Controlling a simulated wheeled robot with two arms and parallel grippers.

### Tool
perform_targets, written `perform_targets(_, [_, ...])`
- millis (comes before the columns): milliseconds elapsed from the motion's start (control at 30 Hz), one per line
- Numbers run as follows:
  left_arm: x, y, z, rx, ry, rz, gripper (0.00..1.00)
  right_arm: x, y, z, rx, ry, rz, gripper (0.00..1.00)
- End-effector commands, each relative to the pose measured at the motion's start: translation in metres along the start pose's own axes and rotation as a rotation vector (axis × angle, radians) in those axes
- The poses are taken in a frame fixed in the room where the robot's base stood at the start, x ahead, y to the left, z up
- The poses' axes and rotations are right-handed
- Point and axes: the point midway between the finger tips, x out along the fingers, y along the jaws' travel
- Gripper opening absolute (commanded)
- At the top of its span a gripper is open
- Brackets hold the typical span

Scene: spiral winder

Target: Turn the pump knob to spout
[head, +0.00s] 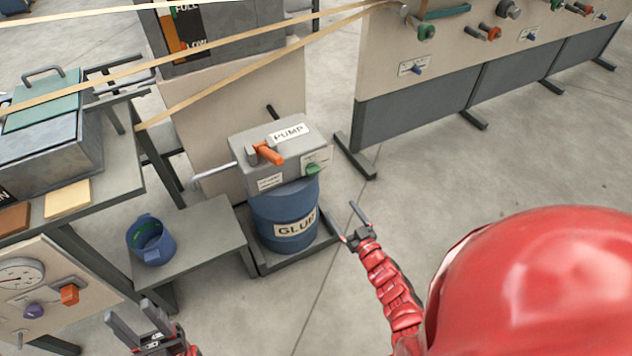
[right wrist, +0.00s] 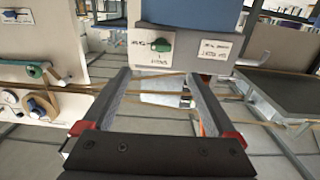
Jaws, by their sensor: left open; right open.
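The grey pump box (head: 265,168), labelled PUMP, sits on the blue GLUE drum (head: 268,207). A green knob (head: 313,169) is on its right face beside a small white label; an orange lever (head: 268,153) is on top. My right gripper (head: 341,210) is open and empty, right of the drum and below the knob, apart from it. In the right wrist view, upside down, the green knob (right wrist: 161,45) lies just beyond the open fingers (right wrist: 158,78), on a white plate with lettering too small to read. My left gripper (head: 131,313) is open and empty at the bottom left.
A blue bucket (head: 151,240) stands on a low grey shelf (head: 205,235) left of the drum. A gauge panel (head: 50,262) is at the lower left. A long panel (head: 455,50) with several knobs stands behind at right. Floor right of the drum is clear.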

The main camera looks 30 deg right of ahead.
Motion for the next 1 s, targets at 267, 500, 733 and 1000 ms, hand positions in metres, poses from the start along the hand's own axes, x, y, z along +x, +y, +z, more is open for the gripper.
perform_targets(267, [-0.002, 0.0, 0.0, 0.0, 0.0, 0.0, 0.5, 0.044, -0.001, -0.003, 0.0, 0.005, 0.0, 0.93])
perform_targets(500, [-0.008, 0.0, 0.001, 0.0, 0.0, 0.0, 0.5, 0.091, -0.001, -0.003, 0.0, 0.006, -0.001, 0.93])
perform_targets(733, [-0.019, 0.001, 0.003, 0.0, 0.0, 0.0, 0.5, 0.131, 0.0, -0.003, 0.0, 0.008, 0.0, 0.93])
perform_targets(1000, [-0.032, 0.002, 0.005, 0.0, 0.0, 0.0, 0.5, 0.163, -0.002, -0.002, 0.0, 0.007, -0.003, 0.93])
